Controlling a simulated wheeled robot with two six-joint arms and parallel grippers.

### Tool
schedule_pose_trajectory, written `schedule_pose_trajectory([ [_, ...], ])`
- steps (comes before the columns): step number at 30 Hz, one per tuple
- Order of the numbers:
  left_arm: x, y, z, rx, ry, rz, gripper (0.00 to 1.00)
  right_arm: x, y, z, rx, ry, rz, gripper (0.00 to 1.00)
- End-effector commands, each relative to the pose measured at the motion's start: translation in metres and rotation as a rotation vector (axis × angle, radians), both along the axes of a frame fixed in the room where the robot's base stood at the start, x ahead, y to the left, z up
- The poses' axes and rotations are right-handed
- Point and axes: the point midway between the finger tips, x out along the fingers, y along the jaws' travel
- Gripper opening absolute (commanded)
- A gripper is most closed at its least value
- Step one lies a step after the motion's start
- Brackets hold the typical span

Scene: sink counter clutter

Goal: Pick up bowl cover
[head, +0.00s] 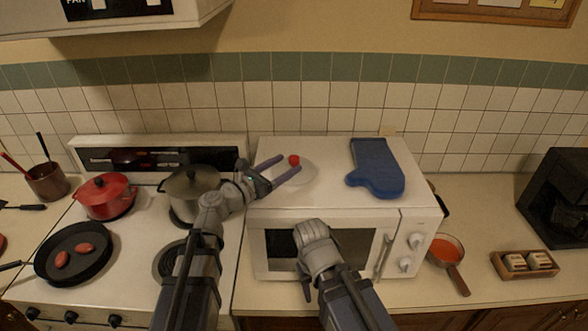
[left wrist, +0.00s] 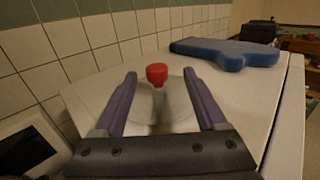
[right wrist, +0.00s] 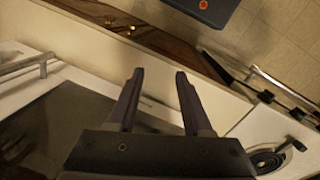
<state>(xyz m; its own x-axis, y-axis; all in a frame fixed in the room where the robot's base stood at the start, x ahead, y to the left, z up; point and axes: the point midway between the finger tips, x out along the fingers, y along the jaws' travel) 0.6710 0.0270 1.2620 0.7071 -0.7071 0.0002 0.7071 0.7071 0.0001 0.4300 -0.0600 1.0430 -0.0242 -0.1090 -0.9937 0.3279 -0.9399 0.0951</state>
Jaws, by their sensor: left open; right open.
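The bowl cover (head: 309,173) is a clear, pale lid with a red knob (head: 294,160), lying on top of the white microwave. In the left wrist view the bowl cover (left wrist: 176,112) is faint and its red knob (left wrist: 157,73) stands up between my fingers in the picture. My left gripper (head: 289,165) is open and empty, its fingertips on either side of the knob; I see no contact. My right gripper (head: 305,290) hangs open in front of the microwave, partly hidden by its own arm; its fingers (right wrist: 160,74) are empty in the right wrist view.
The microwave (head: 345,212) also bears a blue oven mitt (head: 376,170) on the right. A lidded steel pot (head: 190,186), a red pot (head: 104,197) and a black pan (head: 72,255) are on the stove at left. A red-filled pan (head: 447,248) stands right of the microwave.

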Motion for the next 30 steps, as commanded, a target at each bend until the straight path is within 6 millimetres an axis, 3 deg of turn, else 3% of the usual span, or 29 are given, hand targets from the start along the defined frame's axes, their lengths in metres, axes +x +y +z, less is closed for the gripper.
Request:
schedule_pose_trajectory([
  [7,0.031,-0.022,-0.001,0.0,0.0,-0.002,0.74,0.0,0.0,-0.001,0.0,0.0,0.0,0.5],
  [16,0.035,-0.028,-0.001,0.0,0.0,0.0,0.74,0.0,0.0,-0.001,0.0,0.0,0.0,0.5],
  [30,0.035,-0.028,-0.001,0.0,0.0,0.0,0.22,0.0,0.0,-0.001,0.0,0.0,0.0,0.5],
])
